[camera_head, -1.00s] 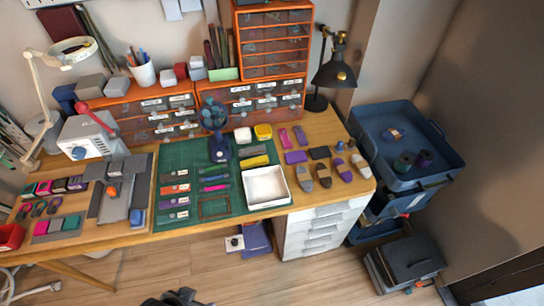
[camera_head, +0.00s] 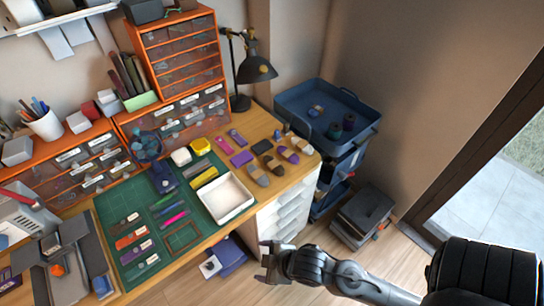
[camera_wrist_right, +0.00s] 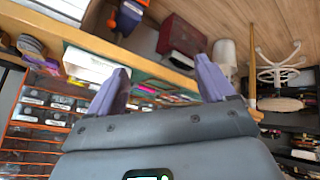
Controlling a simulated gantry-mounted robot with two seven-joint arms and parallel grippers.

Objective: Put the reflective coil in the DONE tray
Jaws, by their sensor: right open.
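Several cord bundles lie at the right end of the desk, among them a grey-brown one (camera_head: 257,175), a dark one (camera_head: 273,164) and a purple-and-pale one (camera_head: 288,154). I cannot tell which is the reflective coil. An empty white tray (camera_head: 250,203) stands on the right part of the green mat; no DONE label is readable. My right gripper (camera_head: 262,262) is in front of the white drawers, below the desk's front edge, apart from everything. The right wrist view shows its two fingers (camera_wrist_right: 160,80) spread with nothing between them. My left gripper is out of view.
A blue tub (camera_head: 292,92) with spools in it stands on a trolley right of the desk. A black lamp (camera_head: 258,70) stands at the desk's back. Dark boxes (camera_head: 362,213) sit on the floor. Free floor lies right of the drawers.

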